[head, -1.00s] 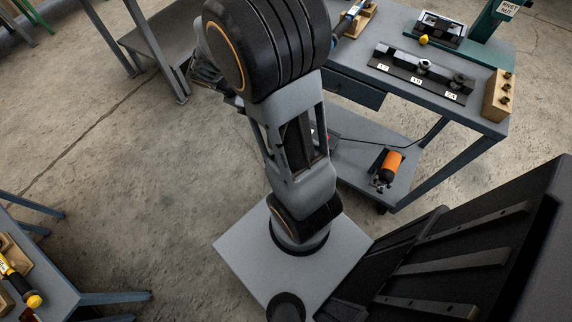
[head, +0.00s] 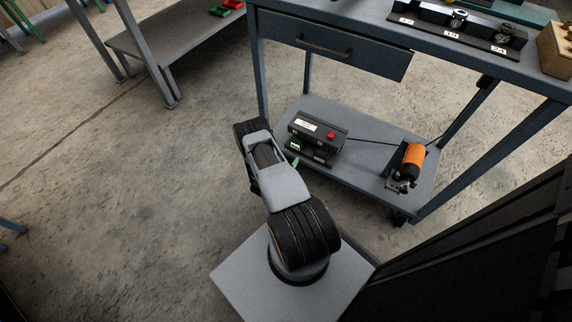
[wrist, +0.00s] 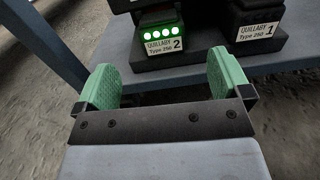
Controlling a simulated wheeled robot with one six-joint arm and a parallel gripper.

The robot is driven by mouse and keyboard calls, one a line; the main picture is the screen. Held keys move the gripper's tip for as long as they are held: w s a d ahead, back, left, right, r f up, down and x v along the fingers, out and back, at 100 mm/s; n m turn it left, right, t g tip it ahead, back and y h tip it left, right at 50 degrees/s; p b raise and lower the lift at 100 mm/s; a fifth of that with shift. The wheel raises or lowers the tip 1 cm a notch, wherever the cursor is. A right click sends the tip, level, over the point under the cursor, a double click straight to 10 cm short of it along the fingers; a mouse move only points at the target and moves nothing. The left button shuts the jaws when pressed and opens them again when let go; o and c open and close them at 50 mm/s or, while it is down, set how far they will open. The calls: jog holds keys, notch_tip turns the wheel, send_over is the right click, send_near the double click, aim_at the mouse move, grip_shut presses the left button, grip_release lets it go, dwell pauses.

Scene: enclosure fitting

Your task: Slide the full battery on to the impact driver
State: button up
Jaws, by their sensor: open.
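In the wrist view, a battery with label 2 (wrist: 161,46) sits low in a dark charger, with several green lights lit in a row. A battery with label 1 (wrist: 261,31) sits to its right with no lit lights showing. My gripper (wrist: 160,70) is open and empty; its green pads stand apart, short of battery 2 and roughly lined up with it. In the head view, the charger (head: 318,132) stands on the cart's lower shelf, with my gripper at its left front, mostly hidden by my arm.
The cart's lower shelf (head: 365,170) also bears an orange cylindrical device (head: 412,160) at right. A drawer (head: 335,48) and the table top overhang the shelf. Cart legs frame it. Open concrete floor (head: 150,190) lies to the left.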

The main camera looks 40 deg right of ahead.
aim_at(295, 146)
jog(key=shift+t, duration=0.3)
jog(key=shift+w+d+f+b, duration=0.15)
jog(key=shift+d+f+b, duration=0.15)
jog(key=shift+d, duration=0.55)
jog(key=shift+w+d+f+b, duration=0.2)
jog(key=shift+d+f, duration=0.1)
jog(key=shift+d, duration=0.55)
jog(key=shift+w+d+f+b, duration=0.1)
jog(key=shift+d+f+b, duration=0.2)
jog(key=shift+d, duration=0.55)
jog(key=shift+b+x, duration=1.1)
jog(key=shift+x, duration=1.05)
jog(key=shift+r, duration=0.1)
jog(key=shift+w, duration=0.1)
jog(key=c, duration=1.3)
jog(key=shift+a, duration=0.1)
jog(key=shift+p+v, duration=1.1)
jog(key=shift+v, duration=3.05)
